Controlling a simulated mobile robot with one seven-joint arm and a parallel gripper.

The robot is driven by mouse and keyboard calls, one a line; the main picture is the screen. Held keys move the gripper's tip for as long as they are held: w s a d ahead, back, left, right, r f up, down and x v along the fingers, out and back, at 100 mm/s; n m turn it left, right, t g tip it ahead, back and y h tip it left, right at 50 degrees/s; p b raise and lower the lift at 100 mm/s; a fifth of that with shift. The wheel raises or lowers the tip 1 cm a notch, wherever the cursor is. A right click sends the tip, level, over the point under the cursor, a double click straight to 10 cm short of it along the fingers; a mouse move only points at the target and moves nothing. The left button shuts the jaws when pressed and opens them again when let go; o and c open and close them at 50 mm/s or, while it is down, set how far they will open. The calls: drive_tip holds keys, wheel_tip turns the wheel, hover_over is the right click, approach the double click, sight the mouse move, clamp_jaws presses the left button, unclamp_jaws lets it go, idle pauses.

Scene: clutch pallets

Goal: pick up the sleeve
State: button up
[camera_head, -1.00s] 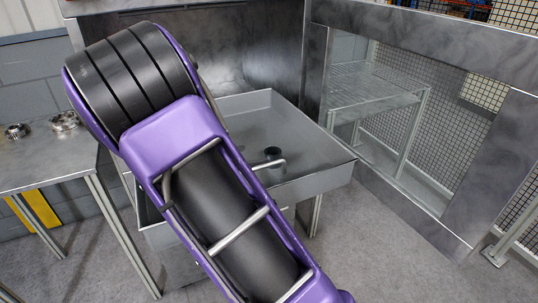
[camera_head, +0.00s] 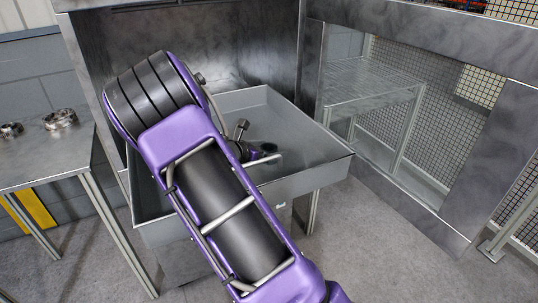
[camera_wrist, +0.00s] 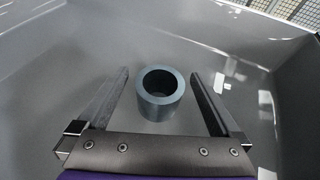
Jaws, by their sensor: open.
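The sleeve is a short, dark blue-grey hollow cylinder (camera_wrist: 160,105), standing upright on the grey bin's floor with its open end up. In the head view the sleeve (camera_head: 268,148) shows small, just beyond my arm. My gripper (camera_wrist: 158,73) is open and empty in the wrist view. Its two fingers appear on either side of the sleeve with gaps at both sides. I cannot tell how far above the sleeve the fingertips are. In the head view my arm hides much of the bin and most of the gripper.
The grey metal bin (camera_head: 318,178) has raised walls around the sleeve; its visible floor is otherwise mostly bare. A metal table (camera_head: 50,163) with metal rings (camera_head: 60,119) stands at the left. A metal frame with mesh (camera_head: 395,195) stands at the right.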

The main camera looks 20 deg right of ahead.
clamp_jaws()
idle(0.4)
drive_tip(key=shift+r, duration=0.1)
